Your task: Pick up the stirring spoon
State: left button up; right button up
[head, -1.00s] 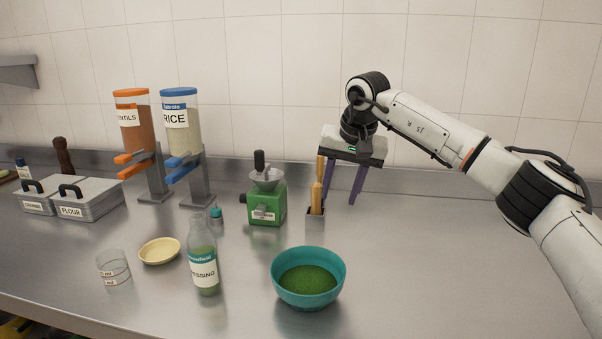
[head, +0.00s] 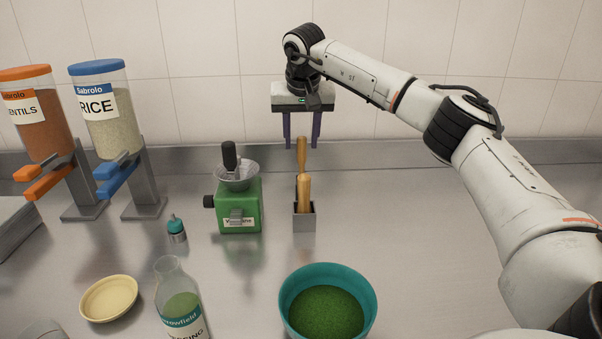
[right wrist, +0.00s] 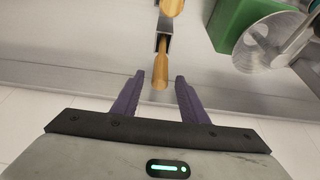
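Two wooden handles stand up from a small grey metal holder (head: 304,228) on the counter, a nearer handle (head: 304,192) and a farther handle (head: 302,155). Their lower ends are hidden in the holder, so I cannot tell which is the stirring spoon. My right gripper (head: 301,143) is behind the holder, its purple fingers open and apart. In the right wrist view one wooden handle (right wrist: 160,69) points in between the open fingertips, with nothing gripped; the other handle (right wrist: 173,6) is farther off. My left gripper is not in view.
A green mill (head: 240,205) stands just left of the holder. A teal bowl (head: 367,300) of green contents is in front. A dressing bottle (head: 182,305), yellow dish (head: 109,299) and small teal-topped bottle (head: 176,229) are left. The counter right of the holder is clear.

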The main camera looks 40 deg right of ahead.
aim_at(301, 150)
jog(key=x, duration=0.4)
jog(key=shift+s+a+f, duration=0.1)
jog(key=shift+s+f, duration=0.1)
jog(key=shift+f, duration=0.1)
grip_shut()
jog(key=shift+r, duration=0.15)
notch_tip(301, 150, up, 10)
jog(key=shift+p, duration=0.35)
